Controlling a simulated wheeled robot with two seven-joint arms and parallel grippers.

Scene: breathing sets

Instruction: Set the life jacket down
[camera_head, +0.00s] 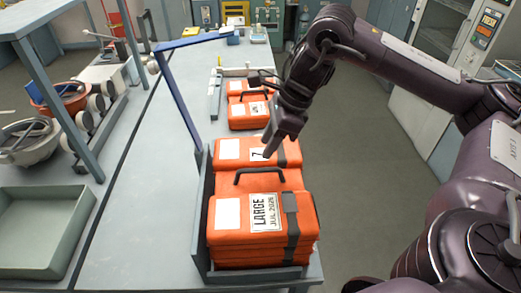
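Orange packs, which look like the life jackets, stand on the grey bench. The nearest orange pack (230,240) bears a label reading LARGE, JUL 2026, and a dark strap; it lies on top of other orange layers in a grey open-sided holder (203,205). Just behind it is another orange pack (288,150) with a white label and a number partly covered by my gripper. My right gripper (271,150) points down over that pack; I cannot tell whether it touches it. Its fingers look close together, and whether they are shut or hold anything is unclear. My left gripper is out of view.
More orange packs (243,123) stand farther back on the bench (150,200). A blue post with an arm (178,95) rises left of the holder. An empty grey-green tray (40,225) sits at the left. Bare bench lies between tray and holder.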

